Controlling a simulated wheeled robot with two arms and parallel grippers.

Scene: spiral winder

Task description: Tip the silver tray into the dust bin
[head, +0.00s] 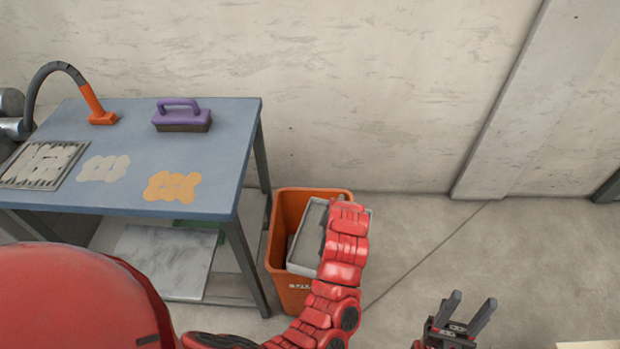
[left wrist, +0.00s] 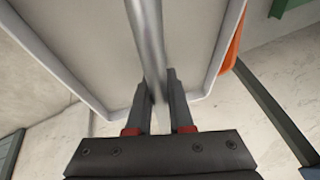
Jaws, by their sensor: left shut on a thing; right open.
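The silver tray (head: 308,226) is over the mouth of the orange dust bin (head: 292,290), partly hidden behind my red left arm. It looks tilted; how much lies in it I cannot tell. In the left wrist view the tray (left wrist: 75,35) fills the upper part, and my left gripper (left wrist: 158,98) is shut on its round bar handle (left wrist: 146,40). The left fingers are hidden in the head view. A strip of the orange bin (left wrist: 233,48) shows beside the tray. My right gripper (head: 468,312) is open and empty, low at the right, above the floor.
A blue-topped table (head: 130,140) stands left of the bin, with a purple-handled brush (head: 181,115), a black and orange hose (head: 95,105), a grate (head: 42,163) and pale and orange patches. A wall is behind.

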